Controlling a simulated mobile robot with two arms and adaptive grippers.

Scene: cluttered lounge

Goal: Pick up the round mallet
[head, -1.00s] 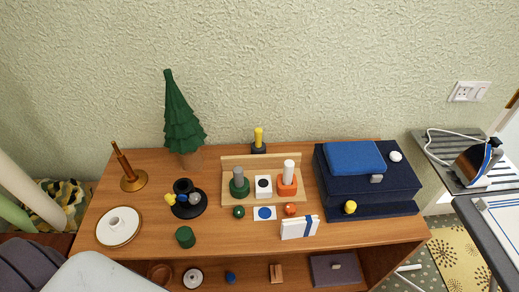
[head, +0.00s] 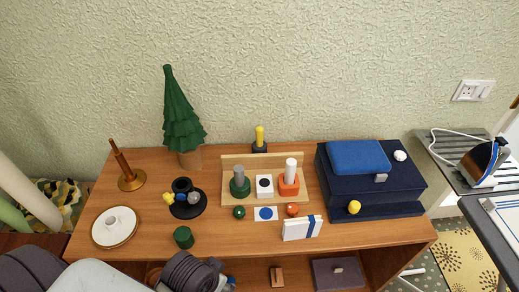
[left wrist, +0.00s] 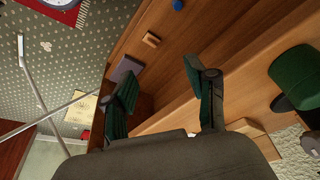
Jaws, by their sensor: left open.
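No thing is labelled as the round mallet. The brown piece with a round disc and an upright stick (head: 130,180) at the back left of the wooden table looks most like one, but I cannot be sure. A short dark green cylinder (head: 183,238) stands at the table's front left; a large green rounded thing (left wrist: 297,78) at the right of the left wrist view may be the same. My left gripper (left wrist: 160,92) is open and empty, its two green-padded fingers apart. In the head view its dark arm end shows at the bottom, at the table's front edge, fingertips unclear. My right gripper is not in view.
A green tree (head: 180,110), a black dish (head: 188,211), a white round plate (head: 103,238), a wooden rack (head: 262,163) and a navy box (head: 400,182) crowd the tabletop. A lower shelf holds a wooden block (left wrist: 151,39) and a purple-grey box (left wrist: 125,67).

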